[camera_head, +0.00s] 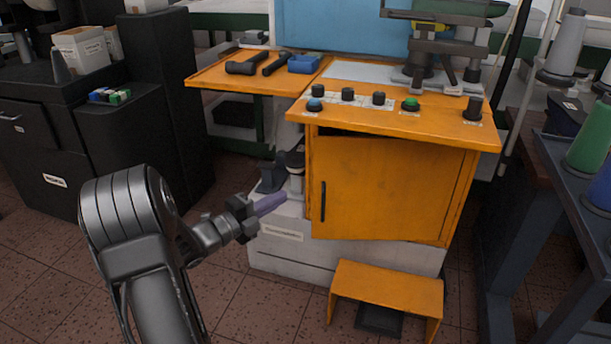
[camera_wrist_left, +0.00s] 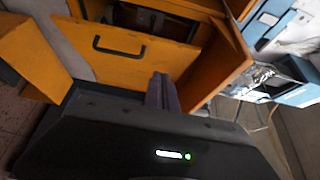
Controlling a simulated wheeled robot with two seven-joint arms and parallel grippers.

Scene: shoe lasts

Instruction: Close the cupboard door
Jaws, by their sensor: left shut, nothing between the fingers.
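The orange cupboard door (camera_head: 385,190) is on the front of the orange machine cabinet (camera_head: 462,200). It has a black vertical handle (camera_head: 322,202) near its left edge. A dark gap shows along the door's top edge, so it stands a little ajar. In the left wrist view the door (camera_wrist_left: 130,68) and its handle (camera_wrist_left: 118,48) show beyond my fingers, beside the cabinet's frame (camera_wrist_left: 222,65). My left gripper (camera_head: 270,204) is shut and empty, left of the door and apart from its handle; its purple fingers also show in the left wrist view (camera_wrist_left: 162,92). My right gripper is not in view.
An orange step stool (camera_head: 388,287) stands on the floor before the cabinet. The worktop (camera_head: 400,122) with knobs overhangs the door. A grey-white base (camera_head: 290,250) lies under the cabinet. A dark rack with thread spools (camera_head: 590,140) stands at right; dark drawers (camera_head: 50,150) at left.

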